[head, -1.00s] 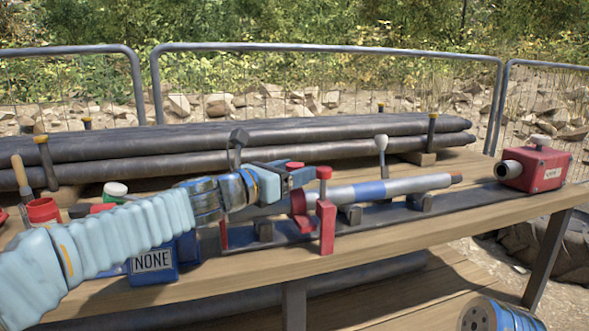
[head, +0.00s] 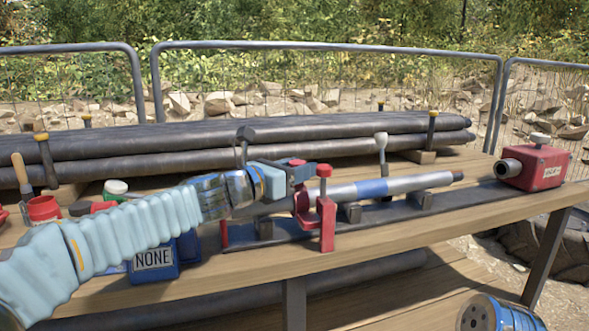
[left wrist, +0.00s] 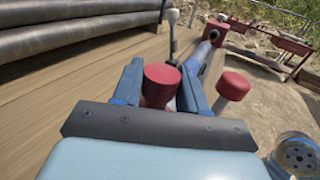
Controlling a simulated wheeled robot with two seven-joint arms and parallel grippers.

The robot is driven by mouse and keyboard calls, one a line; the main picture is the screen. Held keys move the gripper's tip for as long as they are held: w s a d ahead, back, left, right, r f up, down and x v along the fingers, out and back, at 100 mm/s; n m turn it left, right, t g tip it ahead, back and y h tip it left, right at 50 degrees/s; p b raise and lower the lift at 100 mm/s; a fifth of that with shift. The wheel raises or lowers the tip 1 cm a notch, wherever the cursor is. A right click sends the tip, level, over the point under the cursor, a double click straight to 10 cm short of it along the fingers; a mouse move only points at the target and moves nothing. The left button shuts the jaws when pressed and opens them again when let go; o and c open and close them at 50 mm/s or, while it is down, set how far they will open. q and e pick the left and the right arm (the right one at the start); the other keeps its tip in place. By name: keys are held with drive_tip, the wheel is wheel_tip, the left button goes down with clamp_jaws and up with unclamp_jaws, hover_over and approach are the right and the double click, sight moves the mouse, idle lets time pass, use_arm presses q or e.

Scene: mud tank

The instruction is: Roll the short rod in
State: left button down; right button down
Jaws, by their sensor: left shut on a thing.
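The short rod (head: 405,183), grey with a blue band, lies along a dark rail on small rests in the head view. Its dark right tip is apart from the pipe mouth of the red box (head: 545,168). A red clamp-like part (head: 302,203) sits at the rod's left part, beside a red post with a knob (head: 326,215). My left gripper (head: 298,172) is shut on a red knob (left wrist: 161,83), seen between its fingers in the left wrist view. The rod's left end is partly hidden by my arm.
The rail (head: 465,199) runs along the wooden bench (head: 400,236). A blue box marked NONE (head: 153,262) and red pots (head: 43,208) are at the left.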

sight(313, 188)
use_arm(q)
drive_tip(key=d, duration=0.1)
drive_tip(key=w+d, duration=0.1)
drive_tip(key=d, duration=0.1)
drive_tip(key=shift+d, duration=0.2)
drive_tip(key=c, duration=0.7)
unclamp_jaws()
drive_tip(key=shift+c, duration=0.2)
drive_tip(key=shift+a, duration=0.1)
